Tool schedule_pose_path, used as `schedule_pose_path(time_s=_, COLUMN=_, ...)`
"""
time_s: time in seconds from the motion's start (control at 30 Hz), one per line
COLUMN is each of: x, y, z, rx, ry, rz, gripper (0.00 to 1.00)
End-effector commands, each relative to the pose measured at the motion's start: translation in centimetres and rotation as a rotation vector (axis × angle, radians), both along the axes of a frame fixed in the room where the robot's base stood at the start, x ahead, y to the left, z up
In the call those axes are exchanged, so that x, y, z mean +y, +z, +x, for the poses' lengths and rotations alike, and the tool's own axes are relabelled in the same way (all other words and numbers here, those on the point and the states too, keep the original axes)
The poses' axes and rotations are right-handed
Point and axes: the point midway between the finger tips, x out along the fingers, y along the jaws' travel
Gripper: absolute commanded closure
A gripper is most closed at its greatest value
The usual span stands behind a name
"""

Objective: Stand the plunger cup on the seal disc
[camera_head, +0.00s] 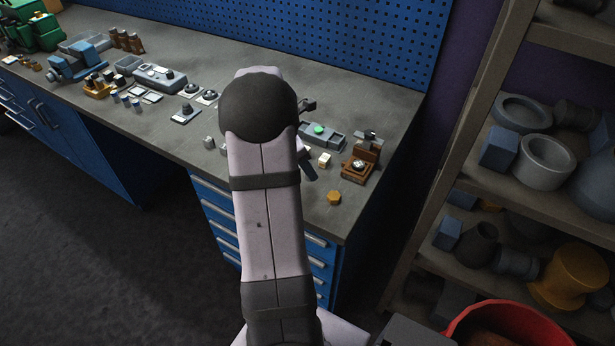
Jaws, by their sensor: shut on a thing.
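My arm covers the middle of the view and hides most of my gripper (308,170). Only a dark finger-like part shows past the arm's right edge, above the bench. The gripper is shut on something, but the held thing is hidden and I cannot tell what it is. I cannot make out the plunger cup for certain. A green disc (319,129) lies on a grey block right of my arm. Round metal discs on small plates (208,96) lie left of it. I cannot tell which of these is the seal disc.
A brown block with a round metal piece (358,166), a small white block (324,160) and an orange hexagonal piece (334,198) sit near the bench's right end. A grey box (160,78) stands left. A blue pegboard (330,35) backs the bench; shelves (470,190) stand right.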

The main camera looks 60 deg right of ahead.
Motion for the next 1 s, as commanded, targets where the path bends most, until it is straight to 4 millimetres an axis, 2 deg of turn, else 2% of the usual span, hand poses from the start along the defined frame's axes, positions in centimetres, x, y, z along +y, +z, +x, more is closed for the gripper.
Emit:
schedule_pose_path(time_s=0.1, x=-0.1, y=2.0, z=0.1, rx=-0.005, ry=0.000, rz=-0.005, gripper=1.00)
schedule_pose_path(time_s=0.3, x=-0.1, y=4.8, z=0.0, rx=-0.002, ry=-0.001, rz=-0.003, gripper=1.00)
schedule_pose_path(time_s=0.67, x=-0.3, y=6.6, z=-0.6, rx=0.001, ry=-0.013, rz=-0.001, gripper=1.00)
schedule_pose_path(time_s=0.77, x=-0.8, y=7.1, z=-1.8, rx=0.001, ry=-0.042, rz=0.001, gripper=1.00)
schedule_pose_path(time_s=1.0, x=-2.5, y=6.6, z=-8.0, rx=0.004, ry=-0.176, rz=0.005, gripper=1.00)
